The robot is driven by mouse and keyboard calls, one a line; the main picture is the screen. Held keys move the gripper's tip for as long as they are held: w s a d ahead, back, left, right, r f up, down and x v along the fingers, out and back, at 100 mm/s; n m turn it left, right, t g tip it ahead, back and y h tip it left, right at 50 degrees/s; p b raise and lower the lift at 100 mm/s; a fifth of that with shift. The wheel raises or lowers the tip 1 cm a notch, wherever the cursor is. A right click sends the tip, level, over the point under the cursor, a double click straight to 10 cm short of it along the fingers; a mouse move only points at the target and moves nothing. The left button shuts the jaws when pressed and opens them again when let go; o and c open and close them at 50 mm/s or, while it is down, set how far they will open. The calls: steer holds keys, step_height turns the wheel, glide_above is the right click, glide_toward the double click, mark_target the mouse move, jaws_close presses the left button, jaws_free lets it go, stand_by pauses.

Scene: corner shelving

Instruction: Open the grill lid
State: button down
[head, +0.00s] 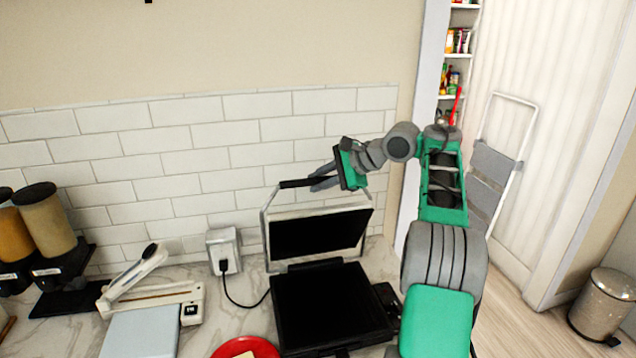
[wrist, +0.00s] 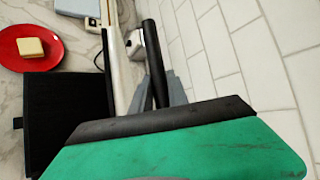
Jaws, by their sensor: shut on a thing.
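The grill (head: 330,305) sits on the marble counter with its flat black lower plate exposed. Its lid (head: 318,232) stands raised, roughly upright, with a dark inner face and a light frame. The lid's black bar handle (head: 297,183) runs across the top of the frame. My gripper (head: 323,180) is shut on the right part of the handle. In the wrist view the grey fingers (wrist: 170,92) lie around the black handle (wrist: 154,60), and the lid's pale edge (wrist: 118,75) shows beside it. My gripper's body hides the handle's near end.
A red plate (head: 268,346) with a pale yellow square piece (wrist: 30,47) lies in front of the grill. A wall outlet (head: 224,250) with a plugged cord, a white-topped device (head: 150,298) and dispensers (head: 45,222) stand left. White tiled wall (head: 200,150) rises close behind the lid.

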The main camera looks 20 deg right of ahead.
steer(key=shift+w, duration=0.3)
steer(key=c, duration=1.4)
jaws_free()
steer(key=shift+a, duration=0.1)
steer(key=shift+c, duration=0.2)
steer(key=shift+o, duration=0.7)
steer(key=shift+d, duration=0.2)
steer(key=shift+a, duration=0.15)
